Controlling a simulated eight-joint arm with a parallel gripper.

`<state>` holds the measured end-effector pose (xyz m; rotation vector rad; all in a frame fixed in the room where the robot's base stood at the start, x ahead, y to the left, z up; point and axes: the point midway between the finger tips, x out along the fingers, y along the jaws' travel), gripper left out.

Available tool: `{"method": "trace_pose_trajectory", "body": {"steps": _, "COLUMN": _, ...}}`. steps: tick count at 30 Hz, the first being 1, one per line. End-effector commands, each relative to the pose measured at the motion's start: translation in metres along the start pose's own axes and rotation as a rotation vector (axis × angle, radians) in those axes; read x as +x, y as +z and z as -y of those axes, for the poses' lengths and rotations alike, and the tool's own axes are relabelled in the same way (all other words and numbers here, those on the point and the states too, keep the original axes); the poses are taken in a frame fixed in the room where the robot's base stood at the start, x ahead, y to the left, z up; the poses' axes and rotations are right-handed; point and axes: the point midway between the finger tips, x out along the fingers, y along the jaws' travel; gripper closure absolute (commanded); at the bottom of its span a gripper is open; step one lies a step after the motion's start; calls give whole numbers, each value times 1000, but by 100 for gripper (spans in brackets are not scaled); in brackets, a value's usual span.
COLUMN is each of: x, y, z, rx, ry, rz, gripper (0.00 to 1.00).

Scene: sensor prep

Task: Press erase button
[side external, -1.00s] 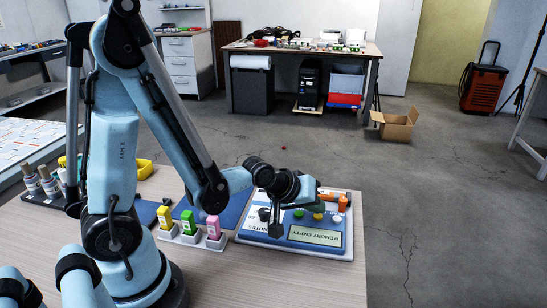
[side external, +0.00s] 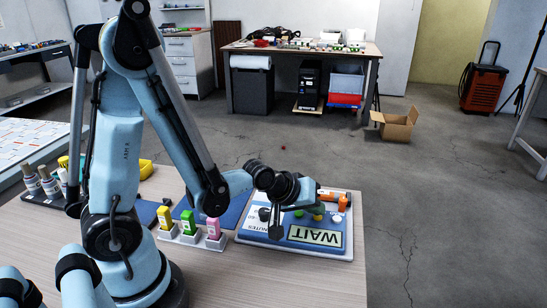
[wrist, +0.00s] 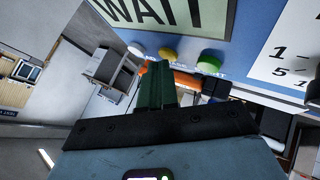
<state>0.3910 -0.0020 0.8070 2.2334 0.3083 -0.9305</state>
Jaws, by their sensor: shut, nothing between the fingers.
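The blue panel (side external: 295,247) lies on the wooden table and its display (side external: 316,236) reads "WAIT". A green button (side external: 298,213), a yellow button (side external: 318,218) and a white button (side external: 337,218) sit in a row by the display. In the wrist view the green (wrist: 209,62), yellow (wrist: 168,54) and white (wrist: 137,48) buttons show beyond my fingertips. I cannot read any button label, so I cannot tell which is erase. My gripper (wrist: 158,68) is shut and empty, its dark green fingers near the yellow and white buttons. Whether they touch a button is unclear.
Yellow, green (side external: 188,222) and pink (side external: 213,228) blocks stand in white holders left of the panel. An orange object (side external: 334,197) is at the panel's far side. Several bottles (side external: 48,184) stand at the far left. The table's front right is clear.

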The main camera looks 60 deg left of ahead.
Motion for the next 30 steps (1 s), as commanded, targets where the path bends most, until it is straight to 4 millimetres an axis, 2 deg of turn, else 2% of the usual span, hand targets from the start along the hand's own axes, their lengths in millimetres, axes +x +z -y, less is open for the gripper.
{"method": "trace_pose_trajectory", "body": {"steps": 9, "x": -10, "y": -7, "z": -7, "rx": 0, "ry": 0, "rz": 0, "gripper": 100}}
{"method": "trace_pose_trajectory", "body": {"steps": 21, "x": -12, "y": -8, "z": -8, "rx": 0, "ry": 0, "rz": 0, "gripper": 100}}
{"method": "trace_pose_trajectory", "body": {"steps": 30, "x": -30, "y": -20, "z": -20, "rx": 0, "ry": 0, "rz": 0, "gripper": 100}}
